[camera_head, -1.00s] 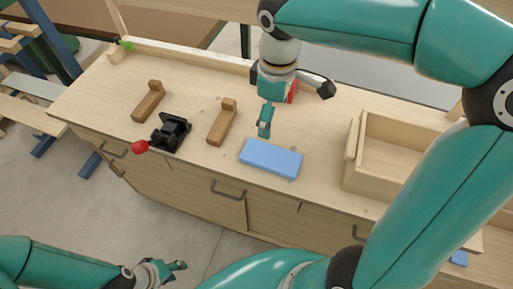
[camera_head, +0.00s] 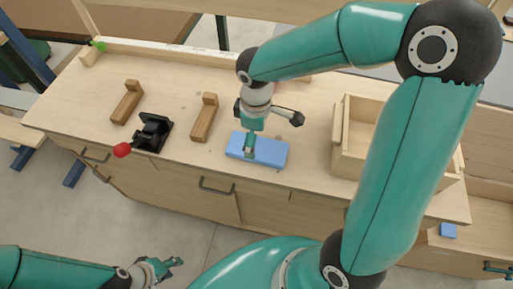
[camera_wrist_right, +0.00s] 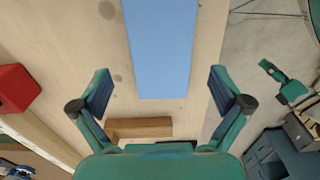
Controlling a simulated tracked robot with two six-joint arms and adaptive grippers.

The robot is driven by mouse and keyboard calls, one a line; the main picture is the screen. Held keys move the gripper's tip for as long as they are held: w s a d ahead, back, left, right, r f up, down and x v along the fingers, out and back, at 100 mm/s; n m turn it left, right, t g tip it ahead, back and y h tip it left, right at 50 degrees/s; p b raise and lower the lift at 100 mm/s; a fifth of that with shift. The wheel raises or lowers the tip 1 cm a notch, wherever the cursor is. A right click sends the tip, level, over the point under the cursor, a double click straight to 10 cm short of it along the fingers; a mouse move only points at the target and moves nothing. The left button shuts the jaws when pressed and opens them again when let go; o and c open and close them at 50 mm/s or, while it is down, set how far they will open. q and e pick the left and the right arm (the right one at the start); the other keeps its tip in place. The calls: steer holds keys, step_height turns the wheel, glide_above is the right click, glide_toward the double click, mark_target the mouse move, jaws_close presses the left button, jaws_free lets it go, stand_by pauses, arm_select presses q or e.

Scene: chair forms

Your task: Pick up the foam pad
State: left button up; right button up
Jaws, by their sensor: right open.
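The foam pad (camera_head: 270,151) is a flat light-blue block lying on the wooden bench top near its front edge. My right gripper (camera_head: 249,147) is over the pad's left part in the head view and hides some of it. In the right wrist view the foam pad (camera_wrist_right: 160,45) shows between the spread fingers of my right gripper (camera_wrist_right: 160,88), which is open and empty. I cannot tell whether the fingers touch the pad. My left gripper (camera_head: 172,268) is low at the left, in front of the bench and away from the pad, with its fingers apart and nothing between them.
Two L-shaped wooden pieces (camera_head: 126,103) (camera_head: 204,119) and a black clamp with a red knob (camera_head: 151,134) stand left of the pad. An open wooden box (camera_head: 350,166) stands to the right. A red block (camera_wrist_right: 14,88) shows in the wrist view.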

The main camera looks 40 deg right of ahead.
mark_target(257, 147)
step_height(257, 147, down, 4)
steer(key=shift+s, duration=0.15)
steer(key=c, duration=0.9)
steer(key=shift+r, duration=0.1)
